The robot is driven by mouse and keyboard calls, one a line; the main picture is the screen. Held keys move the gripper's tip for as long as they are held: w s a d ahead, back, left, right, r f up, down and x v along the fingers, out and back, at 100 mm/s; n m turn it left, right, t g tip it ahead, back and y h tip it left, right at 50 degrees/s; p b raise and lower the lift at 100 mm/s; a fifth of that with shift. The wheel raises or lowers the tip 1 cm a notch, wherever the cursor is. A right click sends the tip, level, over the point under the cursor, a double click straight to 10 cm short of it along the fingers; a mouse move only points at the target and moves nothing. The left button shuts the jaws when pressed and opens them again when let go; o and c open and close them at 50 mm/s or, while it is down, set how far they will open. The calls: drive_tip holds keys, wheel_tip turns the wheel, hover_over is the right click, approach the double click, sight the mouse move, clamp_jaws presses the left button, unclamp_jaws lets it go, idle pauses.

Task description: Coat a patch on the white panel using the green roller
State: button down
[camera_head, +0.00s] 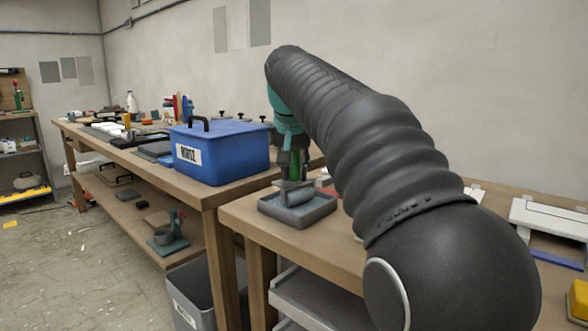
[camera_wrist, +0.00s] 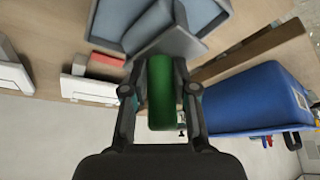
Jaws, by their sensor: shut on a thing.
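My gripper (camera_head: 293,162) points down over the grey tray (camera_head: 297,213) on the near bench. In the wrist view its fingers (camera_wrist: 160,88) are shut on the green handle of the green roller (camera_wrist: 161,100). The roller's grey-blue sleeve (camera_head: 296,194) is down inside the tray; whether it touches the tray floor is hard to tell. The tray also shows at the top of the wrist view (camera_wrist: 110,22). A pale, whitish panel (camera_head: 237,24) is on the back wall between two grey ones; I cannot tell whether it is the white panel.
A blue lidded box (camera_head: 222,155) stands on the far bench, left of the tray. My arm covers much of the near bench. White pieces (camera_head: 548,218) and a yellow block (camera_head: 578,298) lie at right. A grey bin (camera_head: 192,292) stands below. The floor at left is mostly open.

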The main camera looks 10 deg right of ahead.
drive_tip(key=shift+f, duration=0.2)
drive_tip(key=shift+w+r, duration=0.1)
drive_tip(key=shift+r, duration=3.55)
